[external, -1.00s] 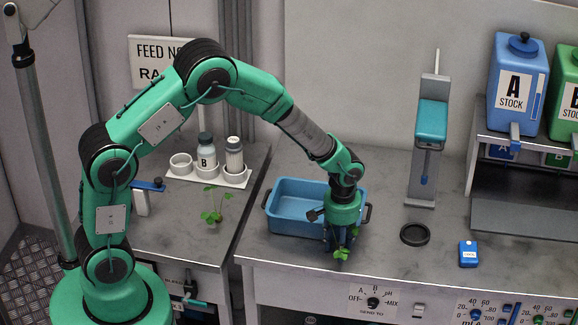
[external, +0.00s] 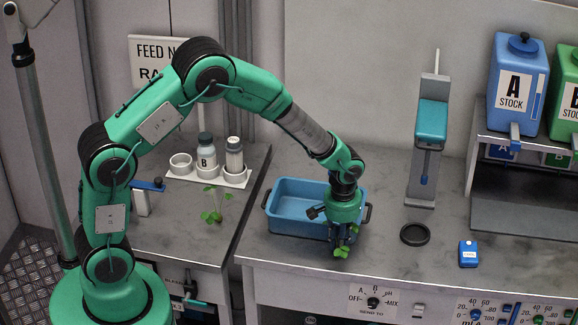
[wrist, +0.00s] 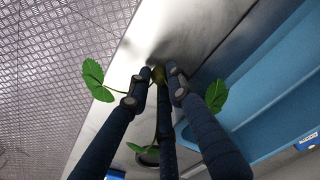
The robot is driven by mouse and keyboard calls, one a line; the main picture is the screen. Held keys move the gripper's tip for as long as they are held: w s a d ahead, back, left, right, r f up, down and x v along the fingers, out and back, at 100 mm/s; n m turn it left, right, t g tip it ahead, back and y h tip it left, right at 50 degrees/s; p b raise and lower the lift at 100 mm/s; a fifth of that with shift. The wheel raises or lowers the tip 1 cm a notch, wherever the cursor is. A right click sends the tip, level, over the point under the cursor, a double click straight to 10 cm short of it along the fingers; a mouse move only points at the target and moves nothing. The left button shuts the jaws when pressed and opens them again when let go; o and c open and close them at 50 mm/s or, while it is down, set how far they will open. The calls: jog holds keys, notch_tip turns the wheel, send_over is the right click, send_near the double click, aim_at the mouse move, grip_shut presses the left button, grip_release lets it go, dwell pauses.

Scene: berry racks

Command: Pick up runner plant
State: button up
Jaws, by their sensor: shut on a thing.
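A runner plant with green leaves (external: 341,252) is at my gripper (external: 342,240), near the front edge of the right bench. In the wrist view the fingers of my gripper (wrist: 157,85) are shut on the plant's small brownish base (wrist: 158,75). A leaf (wrist: 93,80) spreads out on the left and another leaf (wrist: 215,96) on the right. Whether the plant touches the bench is hard to tell. A second small plant (external: 215,205) stands on the left bench, away from my gripper.
A blue tub (external: 290,226) stands right behind my gripper. A black ring (external: 414,234), a blue meter (external: 468,253) and a teal stand (external: 431,120) are to the right. A white rack (external: 207,175) with bottles is on the left bench. A gap separates the benches.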

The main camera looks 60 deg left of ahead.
jog(key=r, duration=0.3)
jog(key=shift+s+p, duration=0.3)
jog(key=shift+p, duration=0.1)
jog(key=s+a+r+p, duration=0.1)
jog(key=s+a, duration=0.1)
jog(key=s, duration=1.3)
jog(key=shift+s+p, duration=0.15)
jog(key=shift+p, duration=0.25)
jog(key=shift+r, duration=0.1)
